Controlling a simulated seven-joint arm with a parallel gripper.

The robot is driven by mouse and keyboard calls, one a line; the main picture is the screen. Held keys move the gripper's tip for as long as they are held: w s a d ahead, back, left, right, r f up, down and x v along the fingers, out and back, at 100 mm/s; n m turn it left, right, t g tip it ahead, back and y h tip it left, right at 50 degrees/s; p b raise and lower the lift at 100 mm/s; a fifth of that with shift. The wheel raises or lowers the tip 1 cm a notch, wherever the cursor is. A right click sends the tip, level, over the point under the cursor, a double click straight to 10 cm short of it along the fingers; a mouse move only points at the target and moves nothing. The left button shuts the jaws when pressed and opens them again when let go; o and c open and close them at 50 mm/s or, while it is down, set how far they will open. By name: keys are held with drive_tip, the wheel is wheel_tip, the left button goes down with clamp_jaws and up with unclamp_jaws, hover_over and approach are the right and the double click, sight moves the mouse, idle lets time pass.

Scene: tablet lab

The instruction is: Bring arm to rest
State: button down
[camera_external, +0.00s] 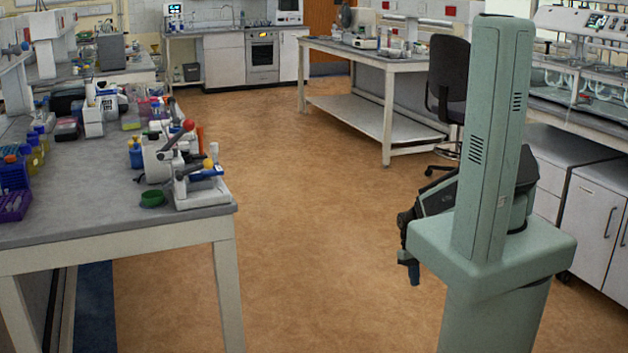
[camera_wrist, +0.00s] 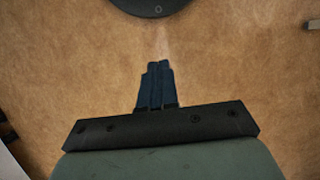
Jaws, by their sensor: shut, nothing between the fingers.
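My gripper (camera_wrist: 158,66) shows in the wrist view with its two dark blue fingers together and nothing between them. It points down over the brown floor. In the external view my gripper (camera_external: 414,284) hangs low at the left side of my green column, close to my body. My arm is folded near the column and partly hidden behind it. The gripper touches no bench or object.
A lab bench (camera_external: 120,222) with several tubes and instruments stands at the left. A white table (camera_external: 375,120) and a black chair (camera_external: 448,85) stand behind my column. Grey cabinets (camera_external: 592,212) are at the right. The floor (camera_external: 300,220) between is clear.

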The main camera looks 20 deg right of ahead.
drive_tip(key=s+f+g, duration=0.1)
drive_tip(key=s+f, duration=0.2)
drive_tip(key=s, duration=0.3)
drive_tip(key=s+f+g, duration=0.1)
drive_tip(key=s+f, duration=0.2)
drive_tip(key=s, duration=0.4)
drive_tip(key=shift+s+g, duration=0.2)
drive_tip(key=shift+g, duration=0.2)
